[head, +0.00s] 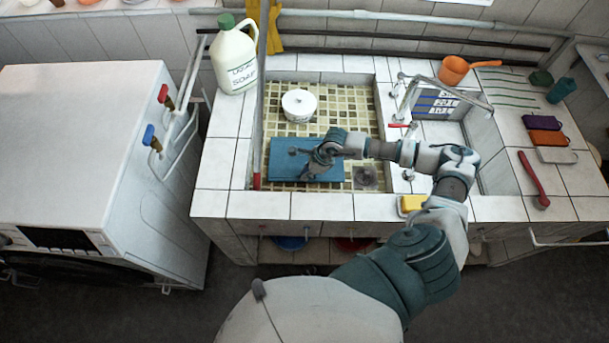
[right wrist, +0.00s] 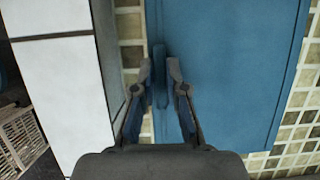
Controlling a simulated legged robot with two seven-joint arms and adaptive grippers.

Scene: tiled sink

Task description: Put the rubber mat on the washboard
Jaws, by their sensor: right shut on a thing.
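The rubber mat appears to be the flat blue rectangle (head: 285,172) lying on the tiled floor of the left basin; it also shows in the right wrist view (right wrist: 235,60). My right gripper (head: 312,168) is over the mat. In the right wrist view, its fingers (right wrist: 160,85) are closed around a narrow blue part at the mat's left edge. A ribbed area with green lines (head: 508,88) is on the right counter and may be the washboard; I cannot tell for sure. My left gripper is not in view.
A white lidded tub (head: 299,104) stands behind the mat. A soap jug (head: 233,58) is at the back left. A faucet (head: 440,85) spans the right basin. An orange pan (head: 454,69), brushes and a yellow sponge (head: 411,203) are on the counter.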

